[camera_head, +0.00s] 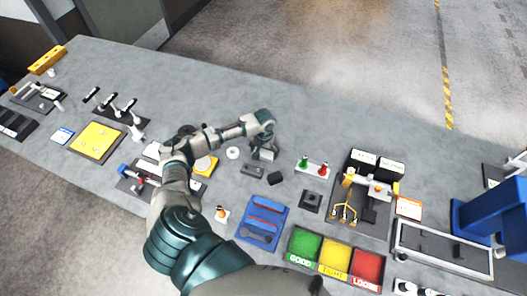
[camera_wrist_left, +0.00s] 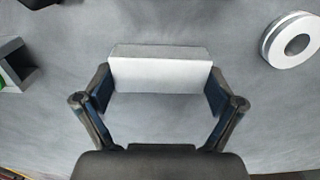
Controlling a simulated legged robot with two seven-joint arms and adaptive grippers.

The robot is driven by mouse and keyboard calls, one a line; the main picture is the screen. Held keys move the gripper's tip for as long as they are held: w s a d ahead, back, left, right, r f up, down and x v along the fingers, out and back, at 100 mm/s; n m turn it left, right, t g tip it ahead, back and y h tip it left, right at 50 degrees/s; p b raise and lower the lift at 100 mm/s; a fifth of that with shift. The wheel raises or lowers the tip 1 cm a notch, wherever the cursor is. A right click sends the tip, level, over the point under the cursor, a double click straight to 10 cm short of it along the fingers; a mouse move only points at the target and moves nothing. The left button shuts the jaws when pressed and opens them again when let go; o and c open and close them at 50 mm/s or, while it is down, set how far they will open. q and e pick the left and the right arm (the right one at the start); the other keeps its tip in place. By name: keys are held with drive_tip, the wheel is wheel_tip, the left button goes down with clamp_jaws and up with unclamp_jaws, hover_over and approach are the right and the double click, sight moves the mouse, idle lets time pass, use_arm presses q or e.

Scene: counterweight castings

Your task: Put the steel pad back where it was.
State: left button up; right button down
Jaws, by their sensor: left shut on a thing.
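A pale grey rectangular block, which looks like the steel pad (camera_wrist_left: 160,73), sits between the two fingers of my left gripper (camera_wrist_left: 158,88) in the wrist view. The fingers press on its two ends. In the head view my left gripper (camera_head: 264,153) points down over the middle of the grey table (camera_head: 330,130), and the pad is hard to make out there. Whether the pad touches the table I cannot tell. My right gripper is not in view.
A white ring (camera_head: 233,153) lies close left of the gripper; dark blocks (camera_head: 252,171) lie just in front. A black block with a recess (camera_head: 311,201), blue tray (camera_head: 264,222) and green, yellow and red bins (camera_head: 333,282) stand nearer. The far table middle is clear.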

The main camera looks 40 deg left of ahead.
sight(262, 151)
use_arm(q)
drive_tip(key=shift+a, duration=0.1)
drive_tip(key=o, duration=1.3)
drive_tip(key=shift+a+f, duration=0.2)
drive_tip(key=shift+o, duration=0.2)
drive_tip(key=shift+s+a, duration=0.1)
drive_tip(key=shift+a, duration=0.1)
drive_tip(key=shift+a+f, duration=0.15)
drive_tip(key=shift+a, duration=0.1)
drive_tip(key=shift+d+r, duration=0.1)
drive_tip(key=shift+r, duration=0.3)
wheel_tip(262, 151, up, 12)
drive_tip(key=shift+d+f+b, duration=0.15)
drive_tip(key=shift+d+b, duration=0.1)
drive_tip(key=shift+b, duration=0.2)
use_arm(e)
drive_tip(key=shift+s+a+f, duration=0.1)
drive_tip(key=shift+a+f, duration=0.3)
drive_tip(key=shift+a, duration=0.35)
